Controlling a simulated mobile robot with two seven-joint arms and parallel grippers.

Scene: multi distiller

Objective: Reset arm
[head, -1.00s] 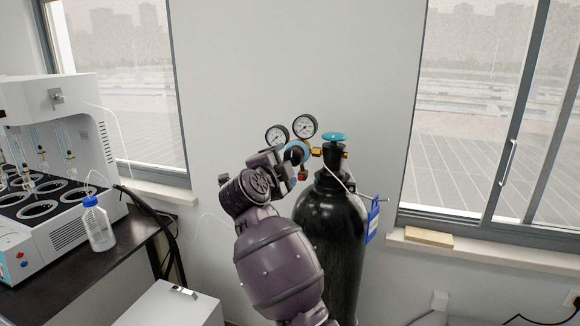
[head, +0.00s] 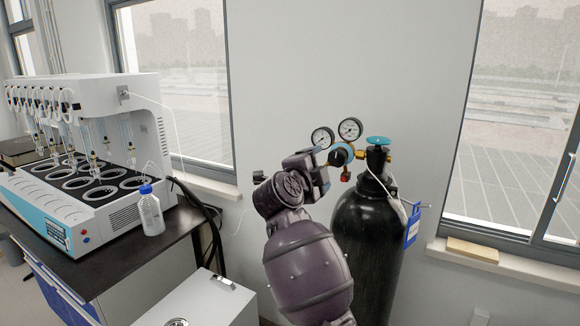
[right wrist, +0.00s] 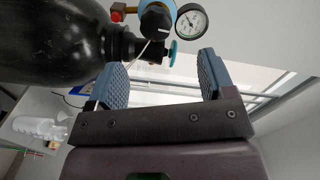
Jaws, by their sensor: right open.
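My right gripper (head: 328,158) is in the middle of the head view, in front of the regulator and left of the black gas cylinder (head: 366,240). In the right wrist view its two blue-grey fingers (right wrist: 163,78) are wide apart with nothing between them. The regulator's black knob (right wrist: 155,22) and a pressure gauge (right wrist: 191,20) lie beyond the fingertips. The cylinder (right wrist: 50,42) fills the upper left there, seen sideways. In the head view my purple right arm hides part of the cylinder's left side. My left gripper is not in view.
A white multi distiller (head: 110,205) stands on a dark-topped bench (head: 125,262) at left, with a clear blue-capped bottle (head: 150,212) at its right. A white box (head: 205,302) stands low in front. Windows flank the bare wall behind the cylinder.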

